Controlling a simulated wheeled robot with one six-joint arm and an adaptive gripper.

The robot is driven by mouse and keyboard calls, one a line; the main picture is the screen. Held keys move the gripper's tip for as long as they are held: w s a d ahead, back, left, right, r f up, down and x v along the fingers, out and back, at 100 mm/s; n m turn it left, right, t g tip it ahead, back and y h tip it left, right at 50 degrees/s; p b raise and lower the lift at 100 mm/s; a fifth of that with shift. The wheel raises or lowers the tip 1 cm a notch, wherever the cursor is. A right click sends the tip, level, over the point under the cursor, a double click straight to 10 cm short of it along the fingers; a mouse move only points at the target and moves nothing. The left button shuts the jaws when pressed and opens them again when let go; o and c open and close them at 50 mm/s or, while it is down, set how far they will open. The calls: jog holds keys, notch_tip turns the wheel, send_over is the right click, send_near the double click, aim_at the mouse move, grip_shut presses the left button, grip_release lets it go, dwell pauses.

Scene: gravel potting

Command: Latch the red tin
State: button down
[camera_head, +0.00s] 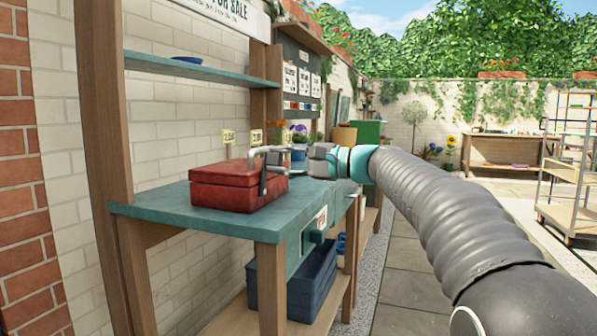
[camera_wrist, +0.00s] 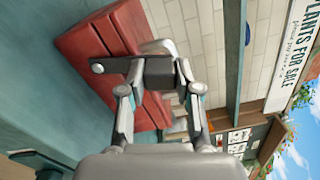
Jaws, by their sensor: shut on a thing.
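The red tin (camera_head: 225,190) sits on the teal bench top with its lid down. In the wrist view the tin (camera_wrist: 88,50) lies tilted across the upper left. My gripper (camera_head: 268,165) is at the tin's right end in the head view. In the wrist view my gripper (camera_wrist: 155,85) has its fingers on either side of a dark grey metal piece with a round pivot, which looks like the tin's latch (camera_wrist: 112,66). The gripper looks shut on it. The fingers hide part of the latch, and I cannot tell whether it is fastened.
The teal bench (camera_head: 160,205) has free room left of and in front of the tin. A teal shelf (camera_head: 200,70) runs above it. A blue crate (camera_head: 312,285) stands on the lower shelf. Flower pots (camera_head: 299,152) stand behind. A wheeled rack (camera_head: 565,200) is far right.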

jog(key=shift+s+a+n+b, duration=0.2)
jog(key=shift+s+n+b, duration=0.3)
jog(key=shift+n+b, duration=0.3)
jog(key=shift+s+a+n+b, duration=0.15)
jog(key=shift+s+n+b, duration=0.4)
jog(key=shift+n, duration=0.35)
jog(key=shift+r, duration=0.1)
jog(key=c, duration=0.8)
grip_release()
jog(key=v, duration=1.2)
jog(key=shift+w, duration=0.15)
